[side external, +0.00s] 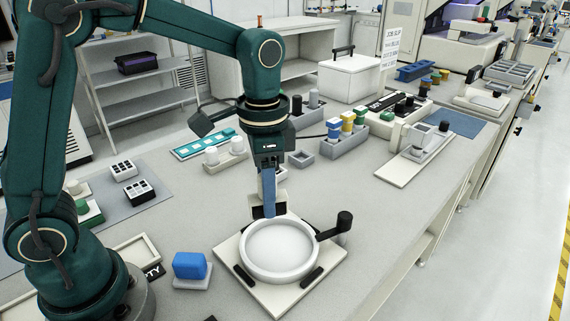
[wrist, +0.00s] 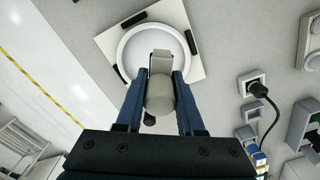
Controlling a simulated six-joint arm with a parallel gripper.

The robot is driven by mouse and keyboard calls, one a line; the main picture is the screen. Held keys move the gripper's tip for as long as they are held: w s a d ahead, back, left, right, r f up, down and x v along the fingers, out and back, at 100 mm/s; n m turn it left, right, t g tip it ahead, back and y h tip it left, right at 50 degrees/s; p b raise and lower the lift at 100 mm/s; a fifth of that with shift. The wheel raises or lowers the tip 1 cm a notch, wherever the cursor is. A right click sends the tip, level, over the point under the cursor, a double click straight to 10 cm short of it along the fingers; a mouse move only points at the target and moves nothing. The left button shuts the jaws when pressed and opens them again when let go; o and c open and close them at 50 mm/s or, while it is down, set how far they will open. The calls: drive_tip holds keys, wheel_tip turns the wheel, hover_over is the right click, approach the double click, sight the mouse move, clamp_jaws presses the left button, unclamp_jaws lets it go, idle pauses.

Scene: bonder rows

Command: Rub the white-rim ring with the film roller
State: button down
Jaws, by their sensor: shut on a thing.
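The white-rim ring (side external: 281,276) lies flat on a square cream plate (side external: 236,262) on the bench, and its rim also shows in the wrist view (wrist: 155,28). My gripper (side external: 268,211) points down over the ring's back edge in the side view. In the wrist view my gripper (wrist: 158,78) is shut on the film roller (wrist: 160,100), a pale grey cylinder with a paler block at its far end. The roller covers part of the ring there. In the side view my blue fingers mostly hide the roller, and I cannot tell whether it touches the ring.
A black knob (side external: 344,221) on an arm stands at the plate's right corner. Black bars lie on the plate's edges. A blue block (side external: 189,265) sits to the left. Trays with white, blue and yellow caps stand behind. Bare bench lies to the right.

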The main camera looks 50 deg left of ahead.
drive_tip(key=shift+f, duration=3.75)
drive_tip(key=shift+w+d+f, duration=0.1)
drive_tip(key=shift+d+f, duration=0.1)
drive_tip(key=shift+w+d+f, duration=0.1)
drive_tip(key=shift+w+d, duration=0.25)
drive_tip(key=shift+d, duration=0.4)
drive_tip(key=shift+w+d, duration=0.3)
drive_tip(key=shift+d, duration=0.4)
drive_tip(key=shift+s+a, duration=0.4)
drive_tip(key=shift+a, duration=0.45)
drive_tip(key=shift+s+a, duration=0.35)
drive_tip(key=shift+a, duration=0.5)
drive_tip(key=shift+r, duration=4.15)
